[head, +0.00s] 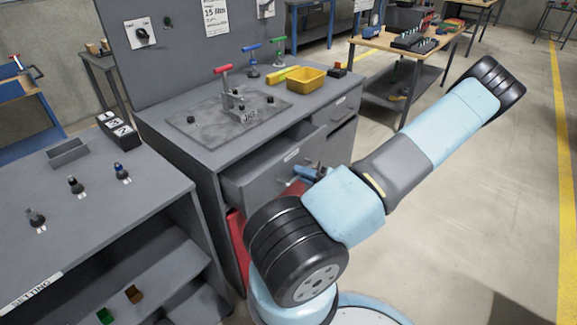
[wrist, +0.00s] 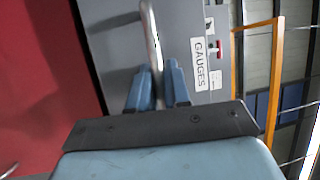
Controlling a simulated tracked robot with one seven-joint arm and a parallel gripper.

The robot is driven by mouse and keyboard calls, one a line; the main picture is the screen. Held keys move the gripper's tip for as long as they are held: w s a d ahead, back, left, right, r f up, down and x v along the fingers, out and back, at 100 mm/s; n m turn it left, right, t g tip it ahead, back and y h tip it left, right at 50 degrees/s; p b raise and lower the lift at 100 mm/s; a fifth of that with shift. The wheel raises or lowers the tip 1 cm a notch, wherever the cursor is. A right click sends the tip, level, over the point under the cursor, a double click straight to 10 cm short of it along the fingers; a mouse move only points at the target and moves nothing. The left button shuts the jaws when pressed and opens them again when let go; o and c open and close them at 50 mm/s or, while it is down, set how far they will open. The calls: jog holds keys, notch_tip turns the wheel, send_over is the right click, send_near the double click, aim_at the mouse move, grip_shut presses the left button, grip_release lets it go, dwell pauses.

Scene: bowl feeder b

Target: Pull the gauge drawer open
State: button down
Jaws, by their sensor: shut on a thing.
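The gauge drawer (head: 262,178) is in the grey bench cabinet and stands partly pulled out, with a dark opening showing behind its front. In the wrist view its grey front carries a white GAUGES label (wrist: 199,64) and a metal bar handle (wrist: 152,42). My gripper (wrist: 160,75) has its two blue fingers on either side of the handle, shut on it. In the head view my gripper (head: 308,173) is at the drawer front, and my arm hides part of the front and the handle.
The bench top (head: 185,100) holds a fixture plate with a red-handled clamp (head: 223,70) and a yellow bin (head: 306,80). A second drawer (head: 343,108) is to the right. A red panel (head: 238,245) is below the gauge drawer. Open floor lies to the right.

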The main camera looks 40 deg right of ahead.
jog(key=s+d, duration=0.1)
jog(key=s, duration=2.1)
jog(key=shift+s+d+f, duration=0.15)
jog(key=shift+d+f, duration=0.05)
jog(key=shift+d, duration=0.1)
jog(key=c, duration=1.2)
grip_release()
jog(key=shift+r, duration=0.1)
jog(key=shift+o, duration=0.2)
jog(key=shift+d, duration=0.1)
jog(key=v, duration=1.3)
jog(key=shift+s+d, duration=0.15)
jog(key=shift+s, duration=0.15)
